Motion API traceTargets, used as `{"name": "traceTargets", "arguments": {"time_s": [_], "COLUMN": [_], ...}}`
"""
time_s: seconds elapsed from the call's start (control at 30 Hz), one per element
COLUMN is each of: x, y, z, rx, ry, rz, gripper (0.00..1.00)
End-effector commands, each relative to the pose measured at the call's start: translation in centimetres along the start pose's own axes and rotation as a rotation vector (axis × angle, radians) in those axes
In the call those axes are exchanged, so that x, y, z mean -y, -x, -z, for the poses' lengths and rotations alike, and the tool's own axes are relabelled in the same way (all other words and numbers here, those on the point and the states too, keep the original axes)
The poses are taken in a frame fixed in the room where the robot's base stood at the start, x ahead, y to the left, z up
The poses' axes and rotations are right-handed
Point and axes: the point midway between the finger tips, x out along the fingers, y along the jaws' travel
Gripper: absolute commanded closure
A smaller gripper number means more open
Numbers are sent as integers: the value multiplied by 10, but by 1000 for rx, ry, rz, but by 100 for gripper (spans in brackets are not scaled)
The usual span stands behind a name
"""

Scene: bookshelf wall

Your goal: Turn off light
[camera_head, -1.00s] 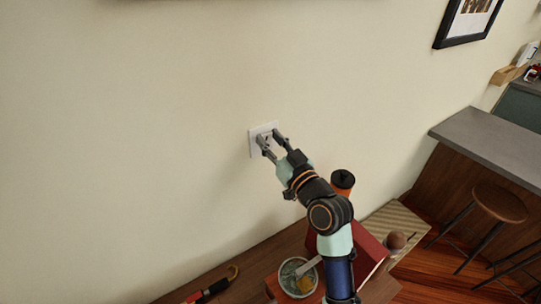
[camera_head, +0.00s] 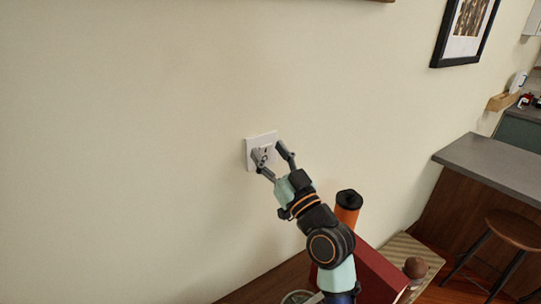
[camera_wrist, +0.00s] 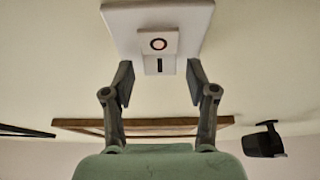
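A white light switch plate (camera_head: 250,150) is on the cream wall in the head view. In the wrist view the plate (camera_wrist: 120,28) fills the top middle. Its raised rocker (camera_wrist: 172,42) carries a circle mark and a bar mark. My gripper (camera_head: 271,153) is in front of the plate, with its fingers spread. In the wrist view the two fingers of my gripper (camera_wrist: 158,82) stand apart on either side below the rocker, with nothing between them. Whether a fingertip touches the plate cannot be told.
An orange bottle with a black cap (camera_head: 348,205) and a red box (camera_head: 378,277) stand below, close to my arm. A framed picture (camera_head: 466,30) hangs at upper right. A grey-topped counter (camera_head: 490,160) and a stool (camera_head: 515,230) are at right. The wall left of the switch is clear.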

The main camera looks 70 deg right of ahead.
Motion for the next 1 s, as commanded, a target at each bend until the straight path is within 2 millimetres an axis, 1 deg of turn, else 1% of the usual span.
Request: {"name": "traceTargets", "arguments": {"time_s": [0.27, 0.37, 0.47, 0.6, 0.7, 0.83, 0.9, 1.0], "x": [0, 0, -1, -1, -1, 0, 0, 0], "y": [1, 10, 31, 68, 91, 111, 117, 120], "z": [0, 0, 0, -1, -1, 0, 0, 0], "rx": [-1, 0, 0, 1, 1, 1, 0, -1], "ry": [0, 1, 1, 0, -1, 1, 0, 0], "rz": [0, -1, -2, -3, -3, -2, -1, 0], "gripper": [40, 40, 40, 40, 40, 40, 40, 40]}}
